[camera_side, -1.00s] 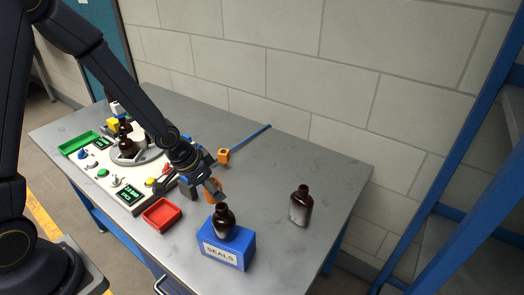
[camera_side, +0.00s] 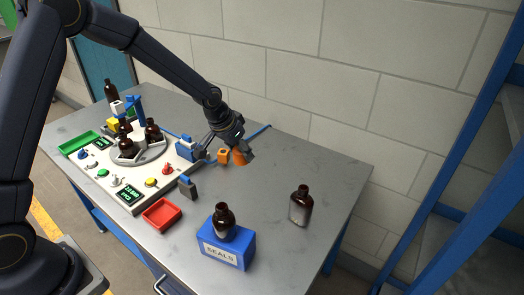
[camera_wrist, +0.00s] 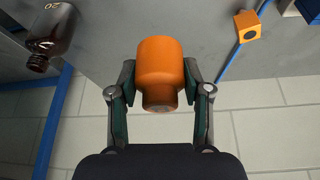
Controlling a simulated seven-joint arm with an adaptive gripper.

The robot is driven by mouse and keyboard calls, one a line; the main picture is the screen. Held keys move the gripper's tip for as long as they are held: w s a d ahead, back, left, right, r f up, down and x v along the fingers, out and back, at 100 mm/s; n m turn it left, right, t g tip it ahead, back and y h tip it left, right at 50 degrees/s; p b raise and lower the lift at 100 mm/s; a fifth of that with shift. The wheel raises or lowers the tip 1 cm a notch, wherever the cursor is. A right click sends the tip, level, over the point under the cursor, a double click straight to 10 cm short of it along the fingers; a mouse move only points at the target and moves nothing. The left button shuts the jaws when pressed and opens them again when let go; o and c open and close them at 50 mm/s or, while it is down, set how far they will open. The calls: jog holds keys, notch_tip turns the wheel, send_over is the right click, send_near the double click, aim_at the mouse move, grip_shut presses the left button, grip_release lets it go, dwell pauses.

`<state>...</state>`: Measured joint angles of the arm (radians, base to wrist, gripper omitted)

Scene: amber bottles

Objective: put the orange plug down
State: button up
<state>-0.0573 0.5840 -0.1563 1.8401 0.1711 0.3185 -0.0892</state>
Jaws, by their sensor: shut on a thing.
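The orange plug (camera_wrist: 160,68) is a wide cylinder with a narrower lower end. My gripper (camera_wrist: 160,78) is shut on it, one finger on each side, in the wrist view. In the side view the plug (camera_side: 240,158) shows partly below my gripper (camera_side: 243,152), over the back part of the grey table. I cannot tell whether the plug touches the table.
A small orange block (camera_side: 223,156) on a blue strip lies just left of the plug. A brown bottle (camera_side: 301,205) stands at the right, and another sits on the blue SEALS box (camera_side: 228,250). The red tray (camera_side: 162,214) is at the front. Table around the middle is clear.

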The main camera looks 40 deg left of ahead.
jog(key=shift+d+f, duration=0.5)
jog(key=shift+d, duration=0.15)
jog(key=shift+w+d+f, duration=0.25)
send_near(278, 172)
jog(key=shift+w+d+f, duration=0.2)
jog(key=shift+w+f, duration=0.85)
jog(key=shift+f, duration=1.55)
jog(key=shift+f, duration=0.2)
jog(key=o, duration=1.2)
jog(key=shift+c, duration=0.2)
